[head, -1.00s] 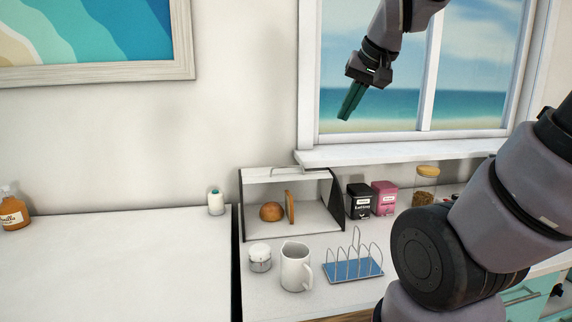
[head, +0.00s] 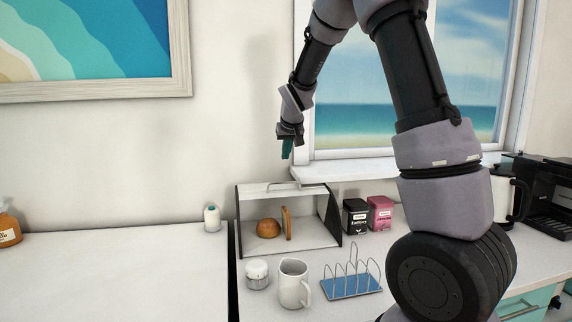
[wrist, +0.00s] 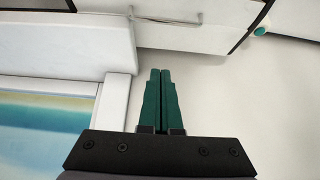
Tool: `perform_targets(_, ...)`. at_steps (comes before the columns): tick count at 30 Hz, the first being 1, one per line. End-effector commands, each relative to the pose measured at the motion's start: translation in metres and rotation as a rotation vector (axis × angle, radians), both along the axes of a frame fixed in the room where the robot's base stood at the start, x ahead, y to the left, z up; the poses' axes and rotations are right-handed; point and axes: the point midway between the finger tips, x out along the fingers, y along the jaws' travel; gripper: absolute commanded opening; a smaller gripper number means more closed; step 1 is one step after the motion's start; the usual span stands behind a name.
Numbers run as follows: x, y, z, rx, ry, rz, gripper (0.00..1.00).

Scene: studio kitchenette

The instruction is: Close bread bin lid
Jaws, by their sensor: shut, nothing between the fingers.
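The bread bin (head: 238,222) stands on the counter against the wall. Its front is open, and a bun (head: 268,228) and a bread slice (head: 286,222) show inside. The white lid (head: 262,194) with its metal handle (head: 284,186) is raised at the top of the bin. My gripper (head: 287,156) is shut and empty, pointing down above the bin near the handle and apart from it. In the wrist view the green fingers (wrist: 160,75) are together, and the bin's top with the handle (wrist: 160,18) shows beyond the fingertips.
A white jar (head: 257,274), a white pitcher (head: 293,284) and a toast rack (head: 351,284) stand in front of the bin. Black (head: 355,216) and pink (head: 380,213) tins stand to its right. The window sill (head: 345,171) juts out above them. The left counter is mostly clear.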

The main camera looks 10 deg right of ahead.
Motion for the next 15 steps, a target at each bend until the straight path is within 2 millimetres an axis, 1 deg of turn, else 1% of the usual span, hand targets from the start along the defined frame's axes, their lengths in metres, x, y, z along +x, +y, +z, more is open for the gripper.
perform_targets(9,0.037,-0.001,-0.054,0.000,0.006,-0.002,0.00)
perform_targets(13,0.053,-0.001,-0.075,0.001,0.005,-0.003,0.00)
perform_targets(14,0.048,0.000,-0.075,0.002,0.003,-0.001,0.00)
perform_targets(15,0.039,0.000,-0.076,0.001,0.003,0.000,0.00)
